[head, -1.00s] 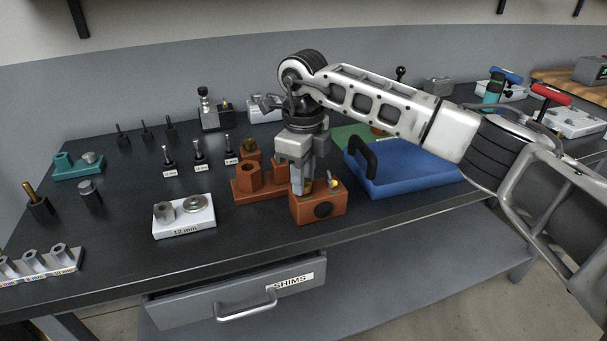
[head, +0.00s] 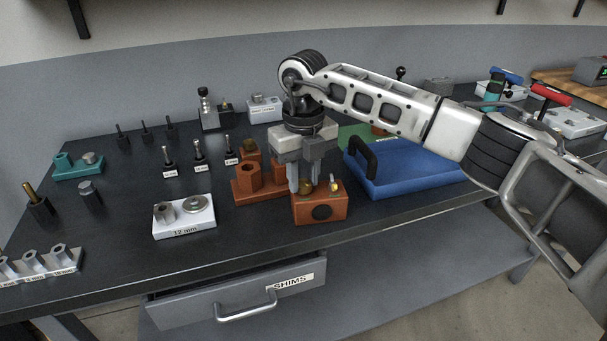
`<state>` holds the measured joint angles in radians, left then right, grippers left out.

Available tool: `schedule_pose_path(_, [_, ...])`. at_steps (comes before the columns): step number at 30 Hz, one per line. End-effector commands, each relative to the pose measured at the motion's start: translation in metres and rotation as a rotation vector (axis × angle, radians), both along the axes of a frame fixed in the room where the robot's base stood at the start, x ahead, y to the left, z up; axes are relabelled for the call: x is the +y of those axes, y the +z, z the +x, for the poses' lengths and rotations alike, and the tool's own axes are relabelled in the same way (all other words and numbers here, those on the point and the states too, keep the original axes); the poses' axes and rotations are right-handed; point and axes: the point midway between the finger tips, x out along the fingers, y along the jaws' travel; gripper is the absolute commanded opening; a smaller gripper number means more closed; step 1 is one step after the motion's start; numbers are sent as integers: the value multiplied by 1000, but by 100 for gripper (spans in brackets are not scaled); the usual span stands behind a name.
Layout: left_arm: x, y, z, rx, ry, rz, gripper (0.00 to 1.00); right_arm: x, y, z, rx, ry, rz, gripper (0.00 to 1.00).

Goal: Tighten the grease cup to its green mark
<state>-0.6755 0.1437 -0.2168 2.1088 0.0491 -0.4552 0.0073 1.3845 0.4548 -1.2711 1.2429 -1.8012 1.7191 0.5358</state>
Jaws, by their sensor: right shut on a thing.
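The brass grease cup (head: 305,187) sits on top of an orange block (head: 320,212) with a dark round spot on its front face. My right gripper (head: 305,184) points straight down from above and is shut on the cup, one finger on each side. A small yellow and white piece (head: 334,185) stands on the block just right of the cup. I cannot make out a green mark at this size. My left gripper is not in view.
An orange fixture (head: 255,190) stands close behind and left of the block. A blue tray (head: 410,170) with a black handle lies to the right. A white 12 mm holder (head: 184,222) is at left front. The SHIMS drawer (head: 240,290) juts out below the bench edge.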

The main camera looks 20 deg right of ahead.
Motion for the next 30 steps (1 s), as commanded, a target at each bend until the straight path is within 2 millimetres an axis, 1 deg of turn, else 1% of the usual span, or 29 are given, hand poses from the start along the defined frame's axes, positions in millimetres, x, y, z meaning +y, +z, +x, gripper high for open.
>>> schedule_pose_path(27, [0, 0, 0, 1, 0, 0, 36, 0, 1, 0, -2, 2, 0, 5])
schedule_pose_path(28, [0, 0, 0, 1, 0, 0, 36, 0, 1, 0, -2, 2, 0, 34])
schedule_pose_path(30, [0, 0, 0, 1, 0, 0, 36, 0, 1, 0, -2, 2, 0, 50])
